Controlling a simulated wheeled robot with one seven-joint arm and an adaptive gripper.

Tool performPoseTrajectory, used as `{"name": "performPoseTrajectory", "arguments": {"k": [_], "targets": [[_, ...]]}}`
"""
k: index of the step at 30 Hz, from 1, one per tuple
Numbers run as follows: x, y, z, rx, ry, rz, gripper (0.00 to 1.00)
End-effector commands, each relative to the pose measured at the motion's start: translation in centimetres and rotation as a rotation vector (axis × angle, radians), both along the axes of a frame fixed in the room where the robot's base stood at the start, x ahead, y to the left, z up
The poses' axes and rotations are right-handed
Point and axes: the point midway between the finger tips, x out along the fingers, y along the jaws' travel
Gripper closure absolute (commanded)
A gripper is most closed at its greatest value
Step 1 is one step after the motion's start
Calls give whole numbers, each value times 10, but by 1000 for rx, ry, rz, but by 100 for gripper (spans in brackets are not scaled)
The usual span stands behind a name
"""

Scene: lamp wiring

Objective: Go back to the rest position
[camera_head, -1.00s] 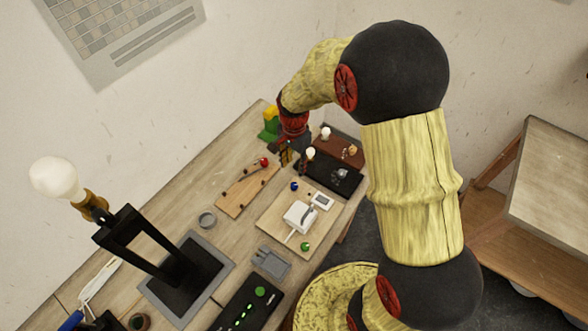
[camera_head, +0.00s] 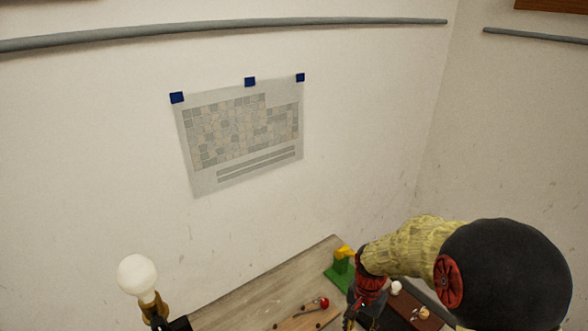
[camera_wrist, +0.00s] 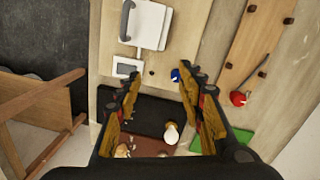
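My gripper (camera_wrist: 158,95) is open and empty in the wrist view, its two fingers apart above the workbench (camera_wrist: 204,20). Between and below the fingers are a black tray (camera_wrist: 150,112) and a white bulb (camera_wrist: 171,133) standing at its edge. In the head view my gripper (camera_head: 352,312) shows only in part at the bottom edge, beside the green and yellow block (camera_head: 340,272). A lamp with a white bulb (camera_head: 137,275) stands at the lower left. Most of the bench is out of the head view.
A white switch box (camera_wrist: 147,24), a small white meter (camera_wrist: 127,67) and a blue knob (camera_wrist: 176,75) lie near the fingers. A wooden board with a red knob (camera_wrist: 238,98) is at the right. A poster (camera_head: 243,130) hangs on the wall.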

Motion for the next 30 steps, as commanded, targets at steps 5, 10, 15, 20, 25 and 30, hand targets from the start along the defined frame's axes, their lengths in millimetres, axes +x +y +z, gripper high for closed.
{"name": "performPoseTrajectory", "arguments": {"k": [5,10,15,20,25,30], "targets": [[-32,0,34,19,-13,220,61],[-63,0,67,25,-63,401,61],[-101,0,99,9,-154,569,61],[-137,-1,121,-29,-266,672,61],[-166,-1,136,-80,-405,689,61],[-177,-1,152,-123,-525,684,61]]}}
